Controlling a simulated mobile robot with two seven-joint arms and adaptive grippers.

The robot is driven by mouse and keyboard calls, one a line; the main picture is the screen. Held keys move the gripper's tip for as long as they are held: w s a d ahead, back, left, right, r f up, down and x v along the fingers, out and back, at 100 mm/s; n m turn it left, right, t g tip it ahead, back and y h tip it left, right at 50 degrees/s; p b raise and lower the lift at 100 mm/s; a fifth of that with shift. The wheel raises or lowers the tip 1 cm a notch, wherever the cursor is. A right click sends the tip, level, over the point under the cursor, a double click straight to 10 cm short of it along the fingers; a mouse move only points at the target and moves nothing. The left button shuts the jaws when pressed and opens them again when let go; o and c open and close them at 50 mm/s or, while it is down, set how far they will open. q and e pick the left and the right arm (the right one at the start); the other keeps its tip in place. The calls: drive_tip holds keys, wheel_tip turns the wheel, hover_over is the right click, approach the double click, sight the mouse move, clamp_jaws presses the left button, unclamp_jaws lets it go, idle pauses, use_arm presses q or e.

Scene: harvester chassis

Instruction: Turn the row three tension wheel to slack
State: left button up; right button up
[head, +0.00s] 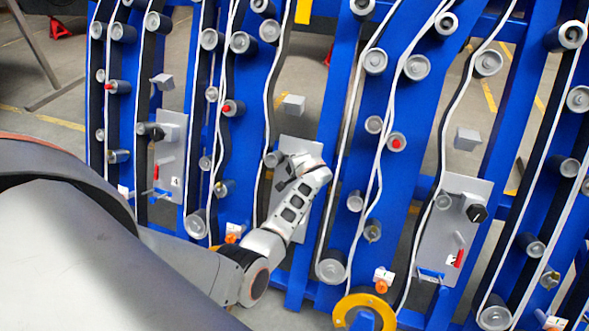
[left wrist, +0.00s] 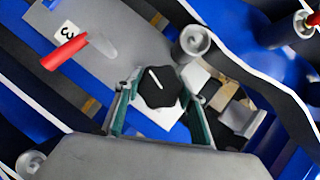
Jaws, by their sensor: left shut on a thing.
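The row three tension wheel (left wrist: 158,90) is a black lobed knob with a white pointer line on its face. The line slants from upper left to lower right in the left wrist view. It sits by the grey plate (left wrist: 105,45) marked 3. My left gripper (left wrist: 158,78) is shut on the wheel, with a green-edged finger on each side. In the head view my left gripper (head: 284,174) is at the middle grey plate (head: 300,148), where the arm and gripper hide the wheel. My right gripper is not in view.
A red-tipped lever (left wrist: 66,51) stands out from the plate near the number. A grey roller (left wrist: 192,42) is just above the gripper. Blue frames with rollers and white-edged belts surround the plate. Similar plates stand left (head: 171,140) and right (head: 456,222).

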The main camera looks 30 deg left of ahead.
use_arm(q)
drive_tip(key=o, duration=1.1)
drive_tip(key=shift+f, duration=0.1)
